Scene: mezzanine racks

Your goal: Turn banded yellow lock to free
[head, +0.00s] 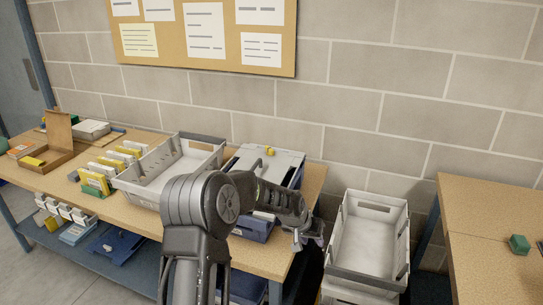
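A small yellow piece (269,150), likely the lock, sits at the back edge of a grey-topped, dark blue case (286,162) on the wooden bench. It is too small to make out bands or which way it is turned. My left arm crosses in front of the case and hides much of its front. My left gripper (309,237) is at the bench's right end, in front of and below the yellow piece and apart from it. Its fingers are small and dark, and their opening is unclear. My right gripper is not in view.
A grey open crate (128,180) stands left of the case, beside yellow cards (95,180) and an open cardboard box (60,134). A pale crate (338,262) stands in the gap right of the bench. A second bench (480,213) holds a green block (519,244).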

